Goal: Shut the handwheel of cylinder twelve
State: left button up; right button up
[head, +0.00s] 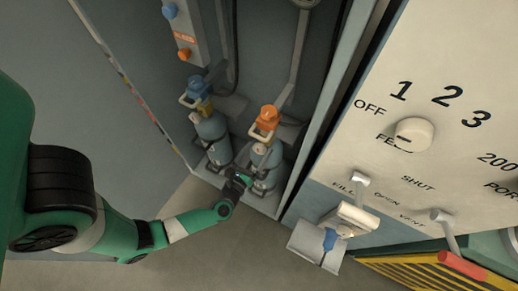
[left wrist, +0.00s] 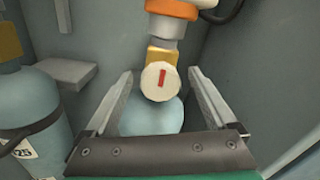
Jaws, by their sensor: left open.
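Two pale blue cylinders stand in an open cabinet in the head view. The left cylinder (head: 212,135) has a blue handwheel (head: 197,86); the right cylinder (head: 263,157) has an orange handwheel (head: 268,117). I cannot read which one is twelve. My left gripper (head: 240,178) is low in front of the right cylinder. In the left wrist view, its open fingers (left wrist: 160,71) stand either side of a round white gauge (left wrist: 160,82) with a red mark, holding nothing. The orange handwheel (left wrist: 172,9) is above them, cut off by the top edge. My right gripper is not in view.
A box with a blue knob (head: 169,11) and an orange knob (head: 184,54) is above the cylinders. The cabinet's right wall is close to them. A white panel (head: 440,80) with a round knob (head: 413,134) and levers fills the right side. Bare floor is below.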

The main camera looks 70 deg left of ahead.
pick_arm(q)
jog(key=shift+x, duration=0.8)
jog(key=c, duration=1.4)
jog(key=shift+o, duration=0.2)
jog(key=shift+m, duration=0.3)
